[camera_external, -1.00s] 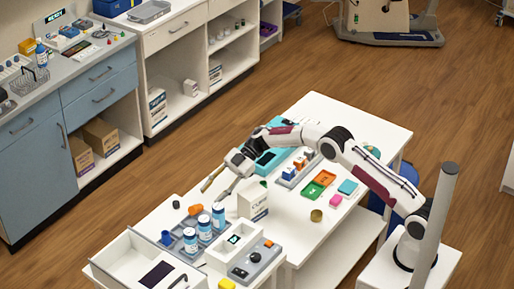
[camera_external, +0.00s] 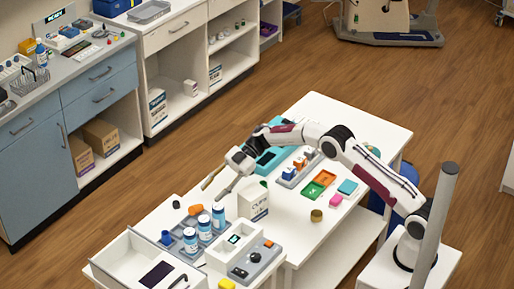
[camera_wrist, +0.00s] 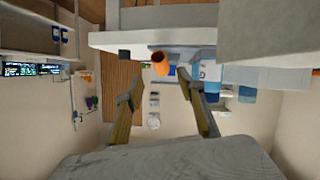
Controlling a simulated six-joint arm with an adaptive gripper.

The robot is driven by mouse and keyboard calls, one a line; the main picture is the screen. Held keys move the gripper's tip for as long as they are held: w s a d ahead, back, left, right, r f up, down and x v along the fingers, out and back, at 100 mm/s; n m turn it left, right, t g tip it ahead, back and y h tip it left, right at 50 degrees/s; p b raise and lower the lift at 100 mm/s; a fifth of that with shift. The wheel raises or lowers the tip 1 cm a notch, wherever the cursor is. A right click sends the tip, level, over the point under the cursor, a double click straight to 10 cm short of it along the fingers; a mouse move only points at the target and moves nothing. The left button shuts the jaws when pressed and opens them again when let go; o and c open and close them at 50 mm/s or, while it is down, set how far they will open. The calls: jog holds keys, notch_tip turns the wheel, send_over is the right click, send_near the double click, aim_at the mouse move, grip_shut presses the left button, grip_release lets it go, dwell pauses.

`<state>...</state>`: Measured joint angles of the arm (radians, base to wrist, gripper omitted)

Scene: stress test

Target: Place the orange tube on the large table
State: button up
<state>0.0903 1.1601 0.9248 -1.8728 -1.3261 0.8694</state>
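The orange tube (camera_external: 195,209) lies at the back edge of the grey tray in the external view. It shows in the wrist view (camera_wrist: 160,63) beyond the fingertips, roughly between them. My gripper (camera_external: 214,192) is open and empty, above and slightly right of the tube, apart from it. Its two fingers are spread in the wrist view (camera_wrist: 162,90). The large white table (camera_external: 325,112) runs from the tray area toward the back right.
Blue-white bottles (camera_external: 204,228) stand in the grey tray, close to the tube. A white carton (camera_external: 253,202) stands just right of my gripper. Orange and green trays (camera_external: 318,185) and a teal case (camera_external: 272,158) lie on the table. Its far right end looks clear.

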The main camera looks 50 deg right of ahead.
jog(key=w+d+r+m+t+h, duration=0.1)
jog(key=w+d+r+m+t, duration=0.15)
jog(key=r, duration=0.55)
jog(key=w+d+r+m+t+h, duration=0.15)
jog(key=r+t, duration=0.25)
jog(key=r, duration=0.4)
jog(key=w+d+r+m+t+h, duration=0.1)
jog(key=w+d+r+t, duration=0.2)
jog(key=r, duration=0.5)
jog(key=s+d+r+m+t+h, duration=0.4)
jog(key=s+d+r+m+h, duration=0.35)
jog(key=s+d+r, duration=0.3)
jog(key=s+d+f+m+g+h, duration=0.2)
jog(key=s+d, duration=0.1)
jog(key=s, duration=0.7)
jog(key=s+d+f+m+g+h, duration=0.2)
jog(key=s+d+m+h, duration=0.1)
jog(key=s, duration=0.7)
jog(key=s+a+f+g+y, duration=0.1)
jog(key=s+f, duration=0.3)
jog(key=s, duration=0.5)
jog(key=s+a+f+m+g, duration=0.1)
jog(key=s+a+f+g, duration=0.1)
jog(key=s+f, duration=0.3)
jog(key=s+a+f+g+y, duration=0.1)
jog(key=s+f, duration=0.4)
jog(key=s, duration=0.7)
jog(key=shift+s+a+g+y, duration=0.35)
jog(key=shift+a+g, duration=0.3)
jog(key=shift+g, duration=0.4)
